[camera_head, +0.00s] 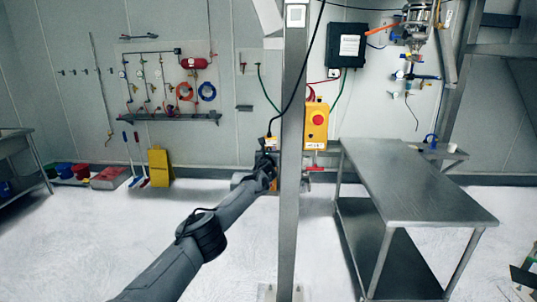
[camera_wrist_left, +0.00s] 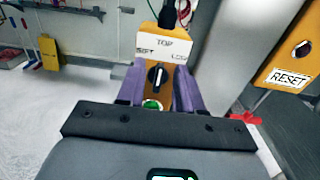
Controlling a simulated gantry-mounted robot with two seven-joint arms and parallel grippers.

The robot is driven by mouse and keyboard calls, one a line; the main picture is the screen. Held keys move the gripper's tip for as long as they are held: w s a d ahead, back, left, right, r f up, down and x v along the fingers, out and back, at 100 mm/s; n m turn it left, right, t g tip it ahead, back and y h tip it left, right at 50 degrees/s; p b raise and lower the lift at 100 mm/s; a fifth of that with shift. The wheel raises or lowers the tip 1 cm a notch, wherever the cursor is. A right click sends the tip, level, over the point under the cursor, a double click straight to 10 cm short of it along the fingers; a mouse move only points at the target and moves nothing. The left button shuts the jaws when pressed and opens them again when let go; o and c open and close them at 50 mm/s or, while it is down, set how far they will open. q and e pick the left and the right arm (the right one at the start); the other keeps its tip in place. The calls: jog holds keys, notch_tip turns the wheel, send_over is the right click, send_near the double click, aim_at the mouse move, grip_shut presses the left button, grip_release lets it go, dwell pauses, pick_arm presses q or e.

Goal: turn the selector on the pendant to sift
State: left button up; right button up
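The pendant is a yellow-orange box with a white label plate (camera_wrist_left: 165,42) reading SIFT at left, a word at top and another at right. Its black selector knob (camera_wrist_left: 157,76) has a white mark and stands roughly upright. A green button (camera_wrist_left: 152,104) sits below the knob. My left gripper (camera_wrist_left: 158,85) has its purple fingers apart, one on each side of the knob; I cannot tell whether they touch anything. In the head view, the left gripper (camera_head: 267,163) is at the pendant beside the steel post, and hides most of it. My right gripper is not in view.
A steel post (camera_head: 292,200) stands just right of the left gripper. A yellow box with a red button (camera_head: 317,120) and a RESET label (camera_wrist_left: 290,78) is close on the right. A steel table (camera_head: 420,190) stands further right.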

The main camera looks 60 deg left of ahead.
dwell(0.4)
pick_arm(q)
grip_shut()
jog(key=shift+n, duration=0.4)
jog(key=shift+s+a+f+n, duration=0.1)
jog(key=shift+s+n, duration=0.05)
jog(key=shift+n, duration=1.2)
jog(key=shift+s+a+f+n, duration=0.1)
jog(key=shift+s+n, duration=0.1)
jog(key=shift+n, duration=1.2)
jog(key=shift+s+a+f+n, duration=0.1)
jog(key=shift+s+n, duration=0.05)
jog(key=shift+n, duration=1.2)
grip_release()
